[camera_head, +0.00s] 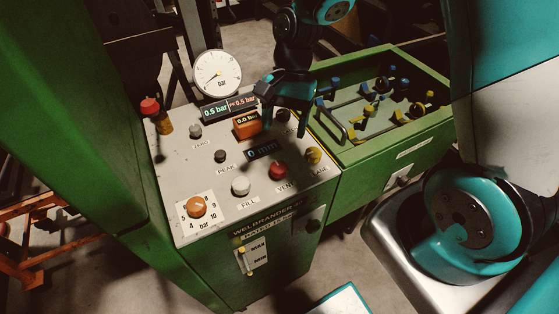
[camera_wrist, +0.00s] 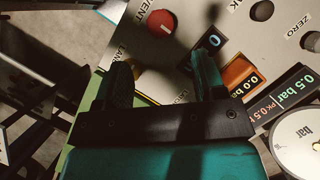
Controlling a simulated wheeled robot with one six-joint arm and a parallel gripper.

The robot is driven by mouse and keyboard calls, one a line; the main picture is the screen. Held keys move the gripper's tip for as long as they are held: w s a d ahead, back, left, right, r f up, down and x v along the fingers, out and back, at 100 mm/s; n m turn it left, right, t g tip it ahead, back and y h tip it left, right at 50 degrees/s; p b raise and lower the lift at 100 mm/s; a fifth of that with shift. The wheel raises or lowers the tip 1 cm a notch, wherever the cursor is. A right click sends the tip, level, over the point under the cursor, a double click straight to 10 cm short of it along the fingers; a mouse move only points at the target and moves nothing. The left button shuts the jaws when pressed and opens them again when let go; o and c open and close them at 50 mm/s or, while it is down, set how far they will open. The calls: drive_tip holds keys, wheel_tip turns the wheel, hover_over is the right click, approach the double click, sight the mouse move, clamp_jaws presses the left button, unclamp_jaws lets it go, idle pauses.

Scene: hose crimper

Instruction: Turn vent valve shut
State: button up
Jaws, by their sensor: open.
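The vent valve is a red knob (camera_head: 278,171) on the sloping grey control panel (camera_head: 215,160), above a VENT label. In the wrist view the red knob (camera_wrist: 160,22) shows at the top, beyond the fingertips, with a pale mark on its face. My gripper (camera_head: 285,124) hangs over the back right of the panel, behind and above the knob and apart from it. In the wrist view my gripper (camera_wrist: 163,72) has its two fingers spread with nothing between them. In the head view the fingers hide part of the panel's back edge.
A white fill knob (camera_head: 240,186), a yellow knob (camera_head: 313,155) and an orange pressure knob (camera_head: 197,206) stand near the vent knob. A dial gauge (camera_head: 217,73) and an orange display (camera_head: 246,124) rise at the back. A green bin (camera_head: 405,143) with fittings stands right.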

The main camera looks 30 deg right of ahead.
sight(279, 166)
drive_tip(key=x, duration=0.9)
drive_tip(key=shift+s+a+f+p, duration=0.1)
drive_tip(key=shift+f+p, duration=0.05)
drive_tip(key=shift+p, duration=0.15)
drive_tip(key=c, duration=0.9)
